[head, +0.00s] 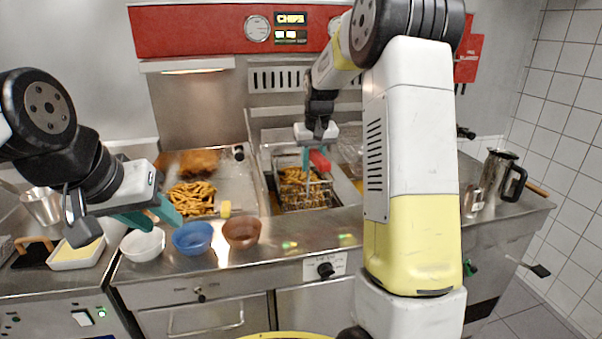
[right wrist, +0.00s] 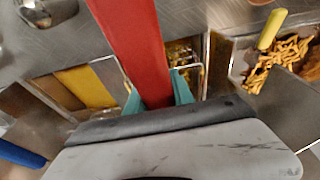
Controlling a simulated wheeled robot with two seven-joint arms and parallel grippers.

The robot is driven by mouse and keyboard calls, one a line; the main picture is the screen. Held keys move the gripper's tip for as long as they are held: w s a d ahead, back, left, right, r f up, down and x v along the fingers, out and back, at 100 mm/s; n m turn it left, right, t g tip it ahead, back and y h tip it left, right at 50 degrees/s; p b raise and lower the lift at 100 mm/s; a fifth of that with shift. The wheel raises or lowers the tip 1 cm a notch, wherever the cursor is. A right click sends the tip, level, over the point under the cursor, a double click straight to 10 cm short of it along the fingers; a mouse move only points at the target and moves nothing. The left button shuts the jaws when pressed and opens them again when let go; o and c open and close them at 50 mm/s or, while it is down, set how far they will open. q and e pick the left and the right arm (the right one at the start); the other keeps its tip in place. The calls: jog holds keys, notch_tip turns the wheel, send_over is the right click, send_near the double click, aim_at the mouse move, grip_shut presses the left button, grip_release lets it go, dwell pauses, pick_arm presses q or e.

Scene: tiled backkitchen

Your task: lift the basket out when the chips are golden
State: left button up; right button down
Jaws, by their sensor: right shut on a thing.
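The wire basket (head: 318,206) sits in the fryer well at the centre, holding golden-brown chips (head: 297,178). I cannot tell whether its base is in the oil. My right gripper (head: 306,165) is above the basket, shut on its red handle (head: 320,161). In the right wrist view the red handle (right wrist: 133,45) runs between the teal fingers of my right gripper (right wrist: 158,92), which hide part of the basket. My left gripper (head: 150,215) is empty, its teal fingers apart, above the front counter near the bowls.
A steel tray (head: 233,184) left of the well holds chips and a browned piece of food. White (head: 143,244), blue (head: 193,238) and brown (head: 241,232) bowls line the front counter. A steel jug (head: 496,174) stands at right. A lit CHIPS display (head: 290,19) is on the red panel.

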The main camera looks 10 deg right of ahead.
aim_at(313, 149)
jog(key=shift+r, duration=3.95)
